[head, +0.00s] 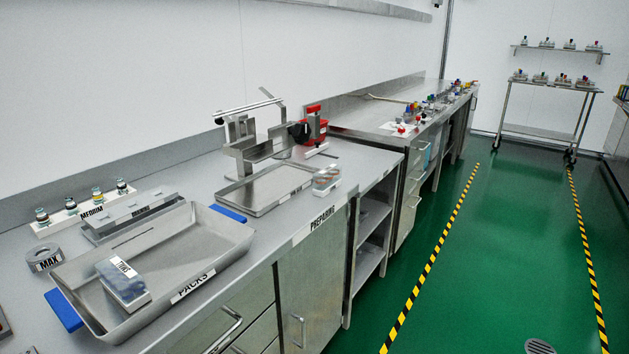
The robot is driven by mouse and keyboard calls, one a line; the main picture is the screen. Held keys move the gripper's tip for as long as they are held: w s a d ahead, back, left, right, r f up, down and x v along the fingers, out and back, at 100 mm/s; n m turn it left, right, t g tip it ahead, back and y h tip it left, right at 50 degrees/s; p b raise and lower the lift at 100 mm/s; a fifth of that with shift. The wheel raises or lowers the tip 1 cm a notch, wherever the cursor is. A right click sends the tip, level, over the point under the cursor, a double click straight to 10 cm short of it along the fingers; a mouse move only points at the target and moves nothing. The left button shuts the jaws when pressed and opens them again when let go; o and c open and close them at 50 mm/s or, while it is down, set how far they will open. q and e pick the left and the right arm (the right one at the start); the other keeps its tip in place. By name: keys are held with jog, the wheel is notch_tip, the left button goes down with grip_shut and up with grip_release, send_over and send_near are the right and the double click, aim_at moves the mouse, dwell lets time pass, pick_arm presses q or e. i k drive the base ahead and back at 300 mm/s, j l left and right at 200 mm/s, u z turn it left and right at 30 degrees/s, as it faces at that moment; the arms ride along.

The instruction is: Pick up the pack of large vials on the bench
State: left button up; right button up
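A small clear pack (327,180) with reddish contents stands on the bench (285,225) near its front edge, just right of a shallow steel tray. Its label is too small to read. A second pack (123,282), bluish with a white label that seems to read "TINY", lies inside the steel tray marked "PACKS" (215,265). Which pack holds large vials cannot be told from its contents. Neither of my grippers is in view.
A rack marked "MEDIUM" (90,213) holds several vials by the wall. A grey "MAX" piece (43,258) sits left of the packs tray. The shallow tray (265,188) and a steel stand (250,140) are farther along. Green floor (460,270) is clear on the right.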

aim_at(328, 179)
jog(key=i+l+u, duration=0.1)
jog(key=u, duration=0.4)
jog(key=i+l+u, duration=0.1)
jog(key=u, duration=0.4)
jog(key=i+l+u, duration=0.1)
jog(key=l+u, duration=0.4)
jog(key=l, duration=0.25)
jog(key=i+l+u, duration=0.1)
jog(key=l+u, duration=0.15)
jog(key=l, duration=0.55)
jog(key=l+u, duration=0.2)
jog(key=l, duration=0.6)
jog(key=l+u, duration=0.1)
jog(key=l, duration=1.5)
